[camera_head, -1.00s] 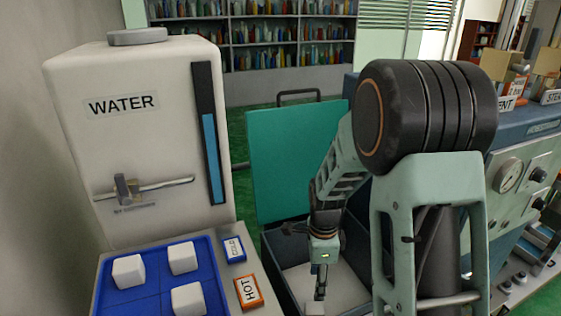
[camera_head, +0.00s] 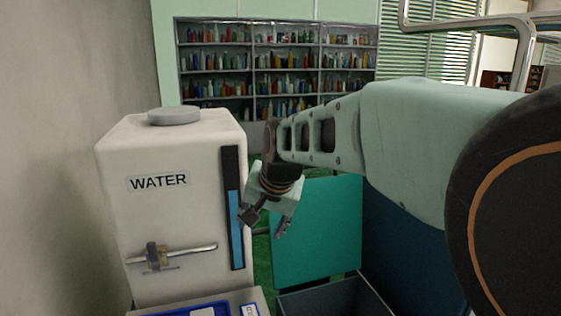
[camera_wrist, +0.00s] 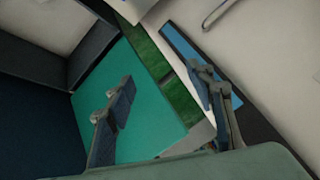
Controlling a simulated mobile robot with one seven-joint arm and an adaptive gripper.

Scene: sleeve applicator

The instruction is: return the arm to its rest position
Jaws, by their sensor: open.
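My arm reaches across the right half of the head view at a raised height. My gripper (camera_head: 264,224) hangs at its end, in front of the right edge of the white water tank (camera_head: 180,215). The gripper is open, with its two fingers apart and nothing between them. In the wrist view my gripper (camera_wrist: 170,108) also shows spread fingers. Beyond them are a teal panel (camera_wrist: 150,125), a strip of green floor and the tank's blue level gauge (camera_wrist: 190,55).
The teal lid (camera_head: 320,235) stands upright behind an open dark box (camera_head: 335,300). Part of a blue tray (camera_head: 185,312) shows below the tank. A shelf of bottles (camera_head: 275,62) stands at the back. A metal rail (camera_head: 470,25) crosses the upper right.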

